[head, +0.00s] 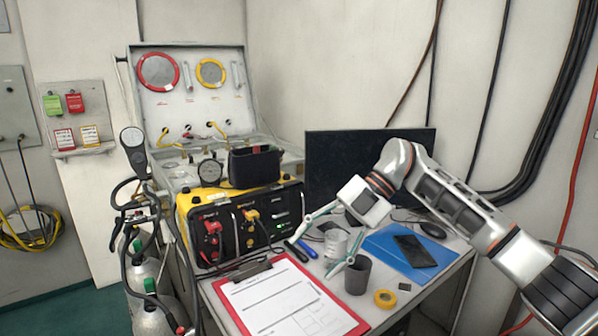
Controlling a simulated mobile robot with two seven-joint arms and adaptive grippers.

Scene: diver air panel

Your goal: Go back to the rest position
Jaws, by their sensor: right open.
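My right gripper (311,257) is open and empty. Its arm comes in from the right, and its two fingers point down and left over the desk (437,284). The fingers are spread around a blue marker and a dark marker (307,248) in the picture; I cannot tell how high above them they are. A white ribbed cup (336,243) shows behind the fingers. A dark grey cup (357,276) stands just right of the nearer finger. My left gripper is not in view.
A yellow and black air panel (241,232) stands at the desk's left, before an open grey case (190,99). A monitor (335,165) stands behind. A red clipboard (350,316), yellow tape roll (385,299) and blue folder (385,240) with a phone (414,250) lie in front.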

